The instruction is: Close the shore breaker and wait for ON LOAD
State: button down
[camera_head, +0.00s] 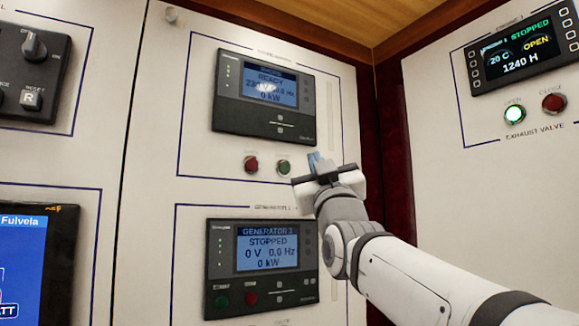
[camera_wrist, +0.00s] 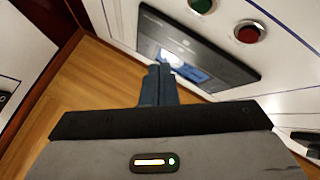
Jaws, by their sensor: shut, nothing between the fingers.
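The upper panel unit (camera_head: 225,115), taken as the shore unit, has a lit blue display (camera_head: 270,85) reading READY and 0 kW; its heading is blurred. Below it are a red button (camera_head: 251,163) on the left and a green button (camera_head: 284,167) on the right. My gripper (camera_head: 315,160) is shut and empty, just right of the green button in the head view, apparently in front of the panel. In the wrist view, turned upside down, the shut fingers (camera_wrist: 160,85) overlap the unit's display (camera_wrist: 178,62). The green button (camera_wrist: 202,4) and red button (camera_wrist: 247,32) show apart from the fingertips.
A Generator 1 unit (camera_head: 215,285) below reads STOPPED, 0 V, with its own green and red buttons. On the right wall, another display (camera_head: 520,55) reads STOPPED and OPEN above a lit green button (camera_head: 514,115) and a red button (camera_head: 554,103). Switches (camera_head: 33,45) are at left.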

aim_at(285, 168)
jog(key=shift+w+a+p, duration=0.55)
jog(key=shift+w+a, duration=0.2)
jog(key=shift+w, duration=0.35)
jog(key=shift+w+a+p, duration=0.6)
jog(key=shift+w+a, duration=0.1)
jog(key=shift+w, duration=0.35)
jog(key=shift+w+a+p, duration=0.55)
jog(key=shift+w+a, duration=0.2)
jog(key=shift+w, duration=0.35)
jog(key=shift+w+a, duration=0.1)
jog(key=shift+w+a, duration=0.15)
jog(key=shift+w, duration=0.1)
jog(key=shift+w+a, duration=0.2)
jog(key=shift+w, duration=0.15)
jog(key=shift+s, duration=0.15)
dwell(0.4)
jog(key=shift+s+d+f+b, duration=0.15)
jog(key=shift+s+d+b, duration=0.15)
jog(key=shift+b, duration=0.4)
jog(key=shift+s+d, duration=0.15)
jog(key=shift+s, duration=0.1)
